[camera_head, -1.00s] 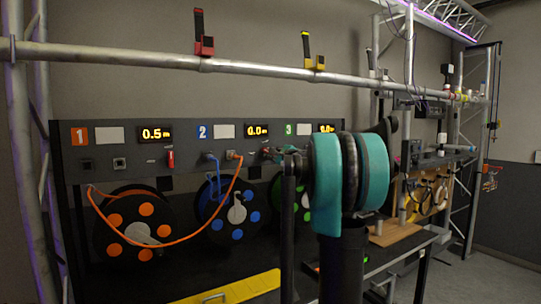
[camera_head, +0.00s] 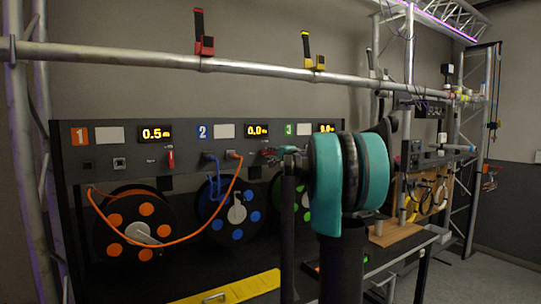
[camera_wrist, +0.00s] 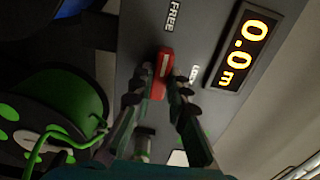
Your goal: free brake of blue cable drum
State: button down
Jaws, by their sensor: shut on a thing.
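The brake lever (camera_wrist: 162,75) is a small red handle on the grey panel, seen in the wrist view between the words FREE and LOCK, its far end toward FREE. My gripper (camera_wrist: 165,88) is shut on this lever, a finger on either side. The blue cable drum (camera_head: 230,209), with blue dots, hangs under section 2 of the panel in the head view, and a blue cable (camera_head: 213,170) rises from it.
The orange drum (camera_head: 140,225) stands left, its orange cable (camera_head: 205,232) looping across to section 2. The green drum (camera_wrist: 55,110) is beside my gripper in the wrist view. A display (camera_wrist: 243,47) reads 0.0 m. A truss pipe (camera_head: 130,57) crosses above the panel.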

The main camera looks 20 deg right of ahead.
dwell(0.4)
jog(key=c, duration=1.5)
grip_release()
jog(key=v, duration=1.2)
